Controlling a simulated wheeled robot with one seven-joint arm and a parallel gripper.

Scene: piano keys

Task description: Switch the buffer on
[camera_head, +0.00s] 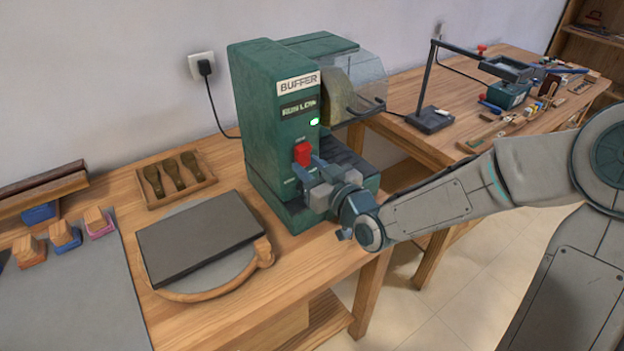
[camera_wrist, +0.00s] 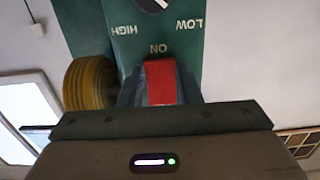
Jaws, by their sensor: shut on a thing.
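The green buffer (camera_head: 265,125) stands on the wooden bench, labelled BUFFER. Its small display (camera_head: 299,107) seems to read RUN LOW, and a green lamp (camera_head: 314,121) is lit below it. The red switch (camera_head: 302,152) is on the front panel. My gripper (camera_head: 308,168) reaches the panel from the front right. In the wrist view, the fingers lie on both sides of the red switch (camera_wrist: 160,82), shut on it. The word ON shows beside it, with HIGH and LOW and part of a dial, all upside down. The lower switch part is hidden by the gripper.
A yellowish buffing wheel (camera_head: 336,97) sits under a clear guard at the buffer's right. A dark slab (camera_head: 200,235) and a tray of brushes (camera_head: 174,178) lie to the left. A wall plug (camera_head: 204,67) has a cord running behind the buffer. A second bench stands at right.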

